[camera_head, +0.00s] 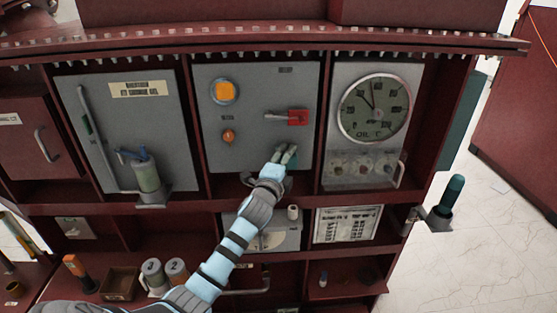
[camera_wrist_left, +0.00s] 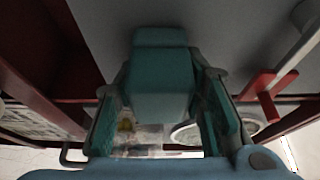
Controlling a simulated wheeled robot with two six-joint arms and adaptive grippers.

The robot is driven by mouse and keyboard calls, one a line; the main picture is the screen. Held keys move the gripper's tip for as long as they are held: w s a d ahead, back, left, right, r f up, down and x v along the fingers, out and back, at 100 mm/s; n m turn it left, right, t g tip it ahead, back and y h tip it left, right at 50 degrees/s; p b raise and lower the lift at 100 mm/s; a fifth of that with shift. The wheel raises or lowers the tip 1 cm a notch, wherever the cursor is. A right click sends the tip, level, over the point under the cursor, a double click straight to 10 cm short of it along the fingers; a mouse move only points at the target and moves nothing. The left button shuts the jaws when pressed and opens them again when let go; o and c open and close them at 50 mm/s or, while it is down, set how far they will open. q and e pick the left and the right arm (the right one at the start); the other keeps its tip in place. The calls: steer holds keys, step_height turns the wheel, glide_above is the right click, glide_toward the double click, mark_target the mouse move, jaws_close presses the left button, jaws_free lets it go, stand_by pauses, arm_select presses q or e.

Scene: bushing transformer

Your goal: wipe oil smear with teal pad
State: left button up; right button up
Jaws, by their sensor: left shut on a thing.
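The teal pad (camera_wrist_left: 163,75) is between the two fingers of my left gripper (camera_wrist_left: 163,105) in the left wrist view. The fingers are shut on it, and its far end is close to the grey panel. In the head view my left gripper (camera_head: 284,159) is at the lower right of the middle grey panel (camera_head: 255,95), below the red switch handle (camera_head: 297,117). I cannot tell whether the pad touches the panel. I cannot make out the oil smear in either view. My right gripper is not in view.
A round dial gauge (camera_head: 374,107) is on the right panel. An orange lamp (camera_head: 224,91) and an orange knob (camera_head: 228,136) are on the middle panel. A grey-green cylinder (camera_head: 145,174) sits on a left bracket. A teal-handled tool (camera_head: 452,190) stands in a holder at the right.

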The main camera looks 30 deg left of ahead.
mark_target(296, 164)
arm_select(q)
steer(key=shift+w+d, duration=1.15)
steer(key=shift+d, duration=0.25)
steer(key=shift+s+a+f, duration=0.1)
steer(key=shift+s+a, duration=1.1)
steer(key=shift+a, duration=0.35)
steer(key=shift+s+a+r, duration=0.1)
steer(key=shift+s+a, duration=1.05)
steer(key=shift+a, duration=0.35)
steer(key=shift+s+a+f, duration=0.1)
steer(key=shift+s+a, duration=1.1)
steer(key=shift+a, duration=0.35)
steer(key=s+d, duration=0.3)
steer(key=s, duration=0.1)
steer(key=shift+s+d, duration=0.35)
steer(key=shift+d, duration=0.05)
steer(key=shift+d, duration=0.1)
steer(key=shift+s+d, duration=0.45)
steer(key=shift+s, duration=0.2)
steer(key=shift+s+d, duration=0.4)
steer(key=shift+s, duration=0.2)
